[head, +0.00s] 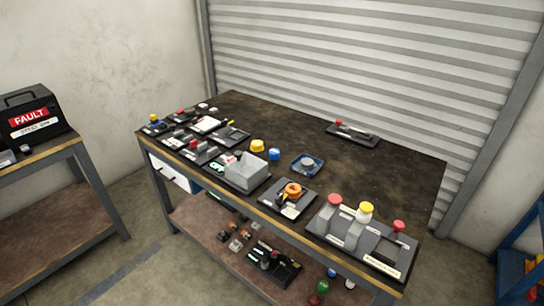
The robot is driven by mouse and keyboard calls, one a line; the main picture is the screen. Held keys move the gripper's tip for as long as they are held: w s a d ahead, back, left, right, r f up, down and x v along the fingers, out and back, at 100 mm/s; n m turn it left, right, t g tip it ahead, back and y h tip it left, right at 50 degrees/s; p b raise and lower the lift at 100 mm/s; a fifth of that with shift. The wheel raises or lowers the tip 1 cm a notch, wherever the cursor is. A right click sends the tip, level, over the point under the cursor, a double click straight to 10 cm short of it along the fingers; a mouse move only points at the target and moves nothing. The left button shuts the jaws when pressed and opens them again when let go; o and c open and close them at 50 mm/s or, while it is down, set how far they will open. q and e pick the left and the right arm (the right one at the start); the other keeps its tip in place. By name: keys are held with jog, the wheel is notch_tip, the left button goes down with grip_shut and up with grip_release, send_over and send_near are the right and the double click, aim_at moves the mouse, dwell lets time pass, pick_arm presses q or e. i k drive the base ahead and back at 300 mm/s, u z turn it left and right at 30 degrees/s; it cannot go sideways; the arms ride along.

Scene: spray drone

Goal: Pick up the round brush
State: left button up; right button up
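I cannot clearly make out a round brush at this size. A small blue tray (307,165) with a round grey piece in it lies near the middle of the dark workbench (400,160). An orange round part (292,189) sits on a dark plate at the bench's front edge. I cannot tell whether either is the brush. Neither of my grippers is in view.
A grey box (246,172), a yellow cap (257,146) and a blue cap (274,154) stand nearby. A dark panel with red and yellow knobs (366,211) fills the front right. A FAULT case (32,117) sits on another table.

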aim_at(274, 154)
jog(key=u, duration=1.4)
jog(key=i, duration=1.75)
jog(key=z, duration=1.9)
